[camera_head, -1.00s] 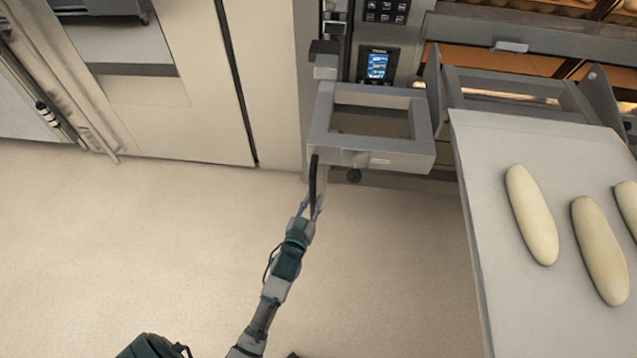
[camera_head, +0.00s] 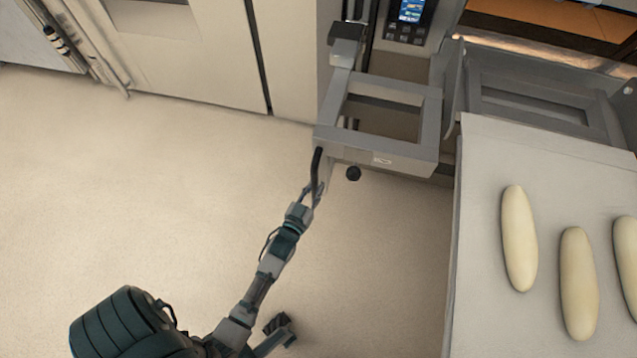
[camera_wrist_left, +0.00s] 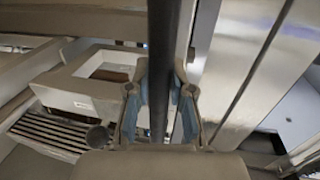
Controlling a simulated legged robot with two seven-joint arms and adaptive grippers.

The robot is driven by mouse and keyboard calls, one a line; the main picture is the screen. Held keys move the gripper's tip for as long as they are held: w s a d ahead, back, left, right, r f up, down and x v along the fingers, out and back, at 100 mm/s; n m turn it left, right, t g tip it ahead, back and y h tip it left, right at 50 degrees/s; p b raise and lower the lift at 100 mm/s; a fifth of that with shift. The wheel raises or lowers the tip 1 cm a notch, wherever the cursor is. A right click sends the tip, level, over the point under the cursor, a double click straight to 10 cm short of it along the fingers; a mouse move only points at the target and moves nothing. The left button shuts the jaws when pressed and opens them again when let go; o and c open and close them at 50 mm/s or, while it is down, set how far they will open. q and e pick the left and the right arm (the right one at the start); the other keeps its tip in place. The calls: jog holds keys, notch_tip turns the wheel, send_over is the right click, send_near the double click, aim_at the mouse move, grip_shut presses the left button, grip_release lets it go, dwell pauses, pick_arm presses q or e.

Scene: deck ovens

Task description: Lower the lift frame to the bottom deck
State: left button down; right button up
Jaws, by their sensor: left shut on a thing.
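The lift frame (camera_head: 405,155) is a grey square bracket with an open middle, beside the oven front in the head view. It also shows in the left wrist view (camera_wrist_left: 75,72). A dark upright handle (camera_head: 317,170) hangs at its front left corner. A round black knob (camera_head: 353,173) sits under its front edge. My left gripper (camera_head: 314,190) is shut on the handle. In the left wrist view the dark bar (camera_wrist_left: 158,80) runs between the two fingers. My right gripper is not in view. The bottom deck cannot be told clearly in these views.
A loader board (camera_head: 480,200) with several pale loaves (camera_head: 519,238) extends from the oven at right, close beside the frame. A lit control panel (camera_head: 410,12) is above the frame. Cream cabinet doors (camera_head: 190,60) stand behind at left. The floor (camera_head: 130,190) at left is clear.

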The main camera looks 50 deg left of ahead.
pick_arm(q)
jog(key=shift+w+r, duration=0.15)
jog(key=shift+r, duration=0.15)
jog(key=c, duration=1)
grip_release()
jog(key=shift+f, duration=0.15)
jog(key=shift+s+f, duration=0.15)
jog(key=shift+s, duration=0.1)
jog(key=v, duration=0.7)
jog(key=shift+d, duration=0.1)
